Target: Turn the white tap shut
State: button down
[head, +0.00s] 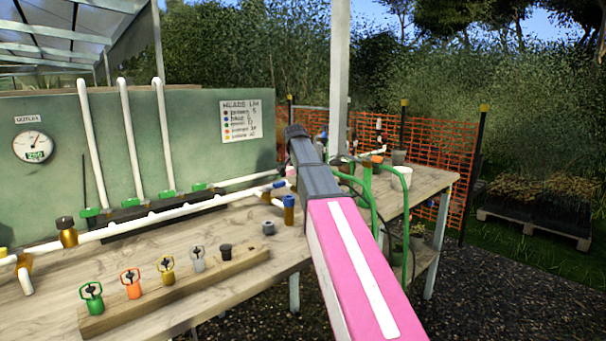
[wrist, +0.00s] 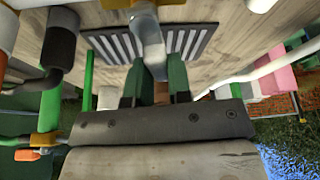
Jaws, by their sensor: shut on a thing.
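In the wrist view, my gripper (wrist: 154,78) has its two dark green fingers on either side of a pale grey-white piece, which I take for the white tap's handle (wrist: 152,48). The gripper is shut on it.
A wooden bench (head: 240,224) carries white pipes (head: 190,208) and a wooden block (head: 176,306) with several coloured ring-topped pieces. A green board (head: 60,110) with a gauge stands behind. Green tubing (head: 408,235) stands close right of my arm. A slotted dark plate (wrist: 196,40) lies behind the fingers.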

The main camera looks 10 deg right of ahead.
jog(key=shift+s+d+m+g, duration=0.2)
jog(key=shift+s+m+g, duration=0.2)
jog(key=shift+m, duration=0.6)
jog(key=c, duration=1)
grip_release()
jog(key=shift+c, duration=0.2)
jog(key=v, duration=1)
jog(key=shift+a+r, duration=0.25)
jog(key=shift+r, duration=0.1)
